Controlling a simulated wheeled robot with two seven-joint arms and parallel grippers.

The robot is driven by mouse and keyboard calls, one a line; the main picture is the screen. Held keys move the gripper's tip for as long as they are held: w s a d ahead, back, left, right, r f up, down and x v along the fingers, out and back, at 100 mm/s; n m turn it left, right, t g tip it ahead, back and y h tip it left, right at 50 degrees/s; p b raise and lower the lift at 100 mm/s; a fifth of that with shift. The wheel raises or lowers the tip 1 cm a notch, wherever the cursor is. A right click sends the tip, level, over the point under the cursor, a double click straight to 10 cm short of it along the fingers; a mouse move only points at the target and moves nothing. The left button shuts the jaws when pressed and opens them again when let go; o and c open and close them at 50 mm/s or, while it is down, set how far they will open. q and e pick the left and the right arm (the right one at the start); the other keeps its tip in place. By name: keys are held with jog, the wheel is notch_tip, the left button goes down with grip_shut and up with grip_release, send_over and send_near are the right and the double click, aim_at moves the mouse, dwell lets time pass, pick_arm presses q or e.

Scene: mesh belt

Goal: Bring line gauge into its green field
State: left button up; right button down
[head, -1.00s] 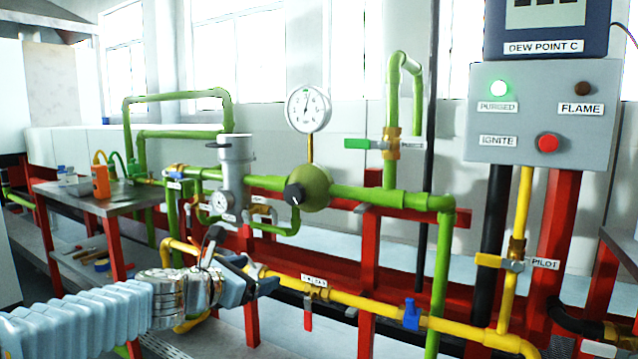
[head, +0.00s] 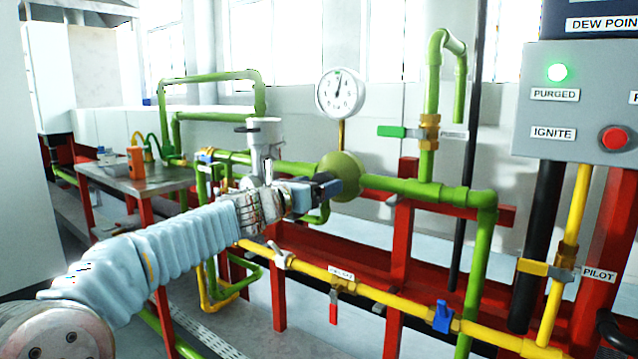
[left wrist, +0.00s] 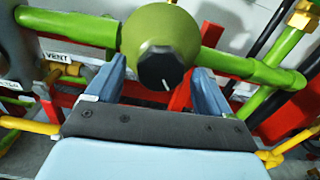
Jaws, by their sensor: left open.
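The line gauge (head: 340,93) is a round white dial on a brass stem above the green pipe. A small green patch shows near the top of its face. Its needle seems to point roughly upward, but is too small to read against the patch. Below it is the round olive-green regulator (head: 343,175). The regulator's black knob (left wrist: 161,68), with a white pointer line, faces the left wrist camera. My left gripper (head: 328,187) is open in front of the regulator. In the left wrist view, the fingers (left wrist: 159,72) stand either side of the knob; contact is not clear. My gripper hides the knob in the head view.
A yellow pipe (head: 385,297) with valves runs below the green line. A green-handled valve (head: 393,132) is right of the gauge. A grey panel (head: 578,100) with a lit green PURGED lamp and red IGNITE button stands at the right. A workbench (head: 140,182) is at the left.

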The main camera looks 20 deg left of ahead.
pick_arm(q)
jog(key=shift+w+d, duration=0.2)
jog(key=shift+w, duration=0.3)
jog(key=c, duration=1)
jog(key=m+b, duration=0.1)
jog(key=m, duration=0.3)
jog(key=shift+m+b, duration=0.3)
jog(key=shift+m, duration=0.1)
jog(key=shift+c, duration=0.2)
jog(key=o, duration=1)
jog(key=shift+o, duration=0.2)
